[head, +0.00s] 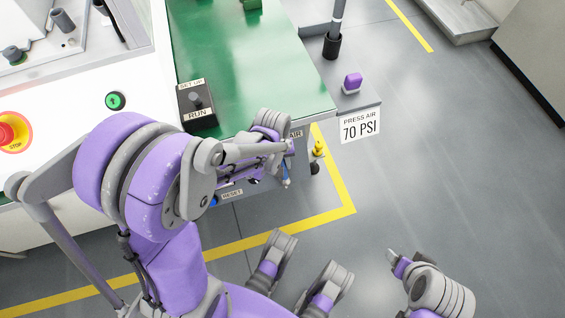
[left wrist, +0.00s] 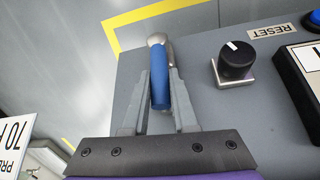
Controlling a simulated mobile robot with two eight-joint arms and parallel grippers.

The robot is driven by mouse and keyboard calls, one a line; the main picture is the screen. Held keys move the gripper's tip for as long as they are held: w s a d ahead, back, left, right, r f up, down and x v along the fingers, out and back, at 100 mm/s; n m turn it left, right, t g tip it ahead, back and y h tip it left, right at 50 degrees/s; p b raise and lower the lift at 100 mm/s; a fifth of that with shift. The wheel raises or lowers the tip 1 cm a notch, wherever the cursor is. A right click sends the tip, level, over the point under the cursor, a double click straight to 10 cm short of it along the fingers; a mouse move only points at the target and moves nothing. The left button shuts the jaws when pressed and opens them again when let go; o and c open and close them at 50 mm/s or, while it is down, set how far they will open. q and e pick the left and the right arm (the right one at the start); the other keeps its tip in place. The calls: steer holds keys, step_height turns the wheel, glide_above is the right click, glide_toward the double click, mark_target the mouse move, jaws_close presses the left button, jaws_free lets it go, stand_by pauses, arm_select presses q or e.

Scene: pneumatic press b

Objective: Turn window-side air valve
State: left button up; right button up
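The air valve shows in the left wrist view as a blue lever handle (left wrist: 160,82) with a metal pivot (left wrist: 157,40), on the grey panel's edge. In the head view a small blue part of it (head: 286,182) shows below the AIR label (head: 296,133). My left gripper (left wrist: 161,72) has one finger on each side of the blue handle, with the handle's free end between them. Only narrow gaps show, so I cannot tell if the fingers press on it. My right gripper (head: 391,254) is at the lower right, away from the press; its finger opening is unclear.
A black knob (left wrist: 234,62) and a RESET label (left wrist: 271,32) sit beside the valve on the panel. A SET UP/RUN switch box (head: 197,105) stands on the green table (head: 240,60). A 70 PSI sign (head: 360,125) hangs nearby. The floor at right is clear.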

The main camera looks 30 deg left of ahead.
arm_select(q)
jaws_close()
stand_by(1.0)
